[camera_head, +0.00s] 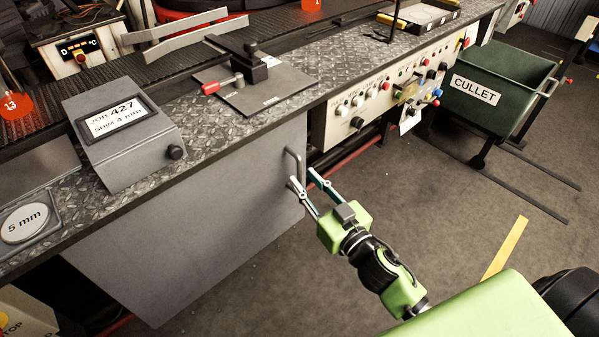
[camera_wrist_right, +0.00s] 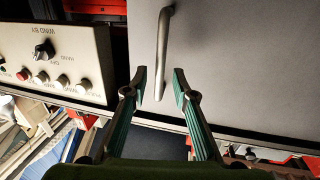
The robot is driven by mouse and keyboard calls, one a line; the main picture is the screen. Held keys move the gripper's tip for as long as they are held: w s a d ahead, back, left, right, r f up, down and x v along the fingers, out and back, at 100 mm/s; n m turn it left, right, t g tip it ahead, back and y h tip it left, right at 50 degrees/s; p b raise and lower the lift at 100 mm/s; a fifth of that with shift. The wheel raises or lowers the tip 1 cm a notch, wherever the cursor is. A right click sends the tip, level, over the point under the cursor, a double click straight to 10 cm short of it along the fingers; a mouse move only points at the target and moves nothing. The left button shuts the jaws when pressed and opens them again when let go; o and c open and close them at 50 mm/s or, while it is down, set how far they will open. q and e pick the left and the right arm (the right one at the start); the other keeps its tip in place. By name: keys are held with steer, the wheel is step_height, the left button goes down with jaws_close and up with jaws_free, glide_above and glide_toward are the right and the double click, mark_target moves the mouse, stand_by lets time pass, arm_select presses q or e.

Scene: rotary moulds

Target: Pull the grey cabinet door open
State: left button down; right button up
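The grey cabinet door (camera_head: 200,235) is a large flat panel under the bench and looks shut. Its upright bar handle (camera_head: 297,158) is near the door's right edge. My right gripper (camera_head: 302,178) is at the handle with its fingers apart. In the right wrist view, the metal handle (camera_wrist_right: 163,45) stands against the grey door (camera_wrist_right: 235,60), and its end lies between the open fingertips of the gripper (camera_wrist_right: 159,80). The fingers show no clear contact with the bar; whether it is deep between them I cannot tell. My left gripper is out of view.
A control panel (camera_head: 325,127) with knobs and buttons adjoins the door on the right; it also shows in the wrist view (camera_wrist_right: 75,62). A green cullet bin (camera_head: 520,75) stands farther right. A grey box (camera_head: 120,165) sits on the bench. The floor (camera_head: 420,190) before the door is open.

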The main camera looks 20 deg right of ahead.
mark_target(301, 175)
steer(key=shift+w+a, duration=0.15)
steer(key=shift+w, duration=0.75)
steer(key=shift+w+a, duration=0.1)
steer(key=shift+w, duration=0.75)
jaws_close()
